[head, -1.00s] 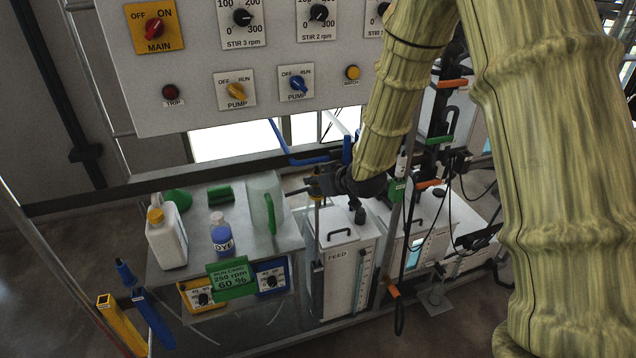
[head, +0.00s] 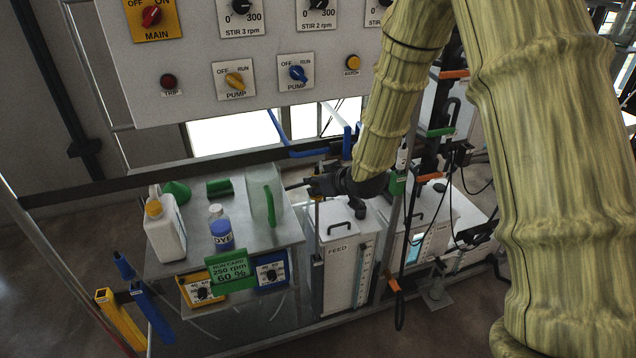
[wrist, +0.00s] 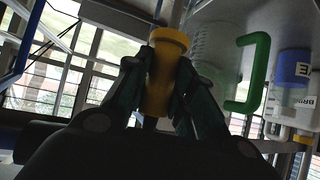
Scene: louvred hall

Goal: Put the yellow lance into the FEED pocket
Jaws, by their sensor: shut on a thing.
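My gripper (head: 318,185) is over the left part of the white tank marked FEED (head: 343,262). In the wrist view my gripper (wrist: 157,85) is shut on the yellow lance (wrist: 160,75), with its yellow head between the two fingers. In the head view a thin part of the lance (head: 317,214) shows below the fingers, roughly upright, near the tank's left edge. A narrow dark upright part (head: 317,283) is at the tank's left side; I cannot tell whether it is the FEED pocket. The lance's lower end is not clear.
A bench left of the tank holds a clear jug with a green handle (head: 271,205), a DYE bottle (head: 221,232) and a white canister (head: 165,228). Yellow (head: 120,323) and blue (head: 152,318) holders stand lower left. A switch panel (head: 200,105) hangs above.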

